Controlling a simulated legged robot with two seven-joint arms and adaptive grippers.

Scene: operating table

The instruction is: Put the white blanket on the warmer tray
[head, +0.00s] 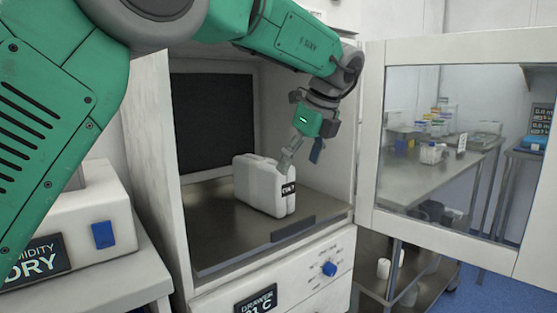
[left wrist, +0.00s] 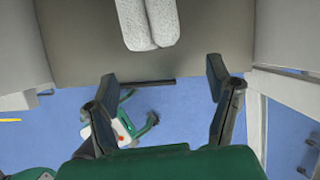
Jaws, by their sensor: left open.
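The white blanket (head: 258,187) is a folded, rounded block standing on the warmer tray (head: 212,222), a dark metal shelf inside the open cabinet. A small dark label shows at its right end. My left gripper (head: 303,160) is inside the cabinet opening, pointing down by the blanket's upper right end. In the left wrist view, the blanket (left wrist: 148,25) lies at the top centre, beyond the open fingers (left wrist: 162,78), with nothing between them. The blanket appears to rest on the tray (left wrist: 95,60), free of the fingers. My right gripper is out of view.
The cabinet's glass door (head: 440,150) stands open to the right. A control panel with a blue knob (head: 329,268) is below the tray. A white unit with a blue switch (head: 103,235) is at left. The tray has bare room left of the blanket.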

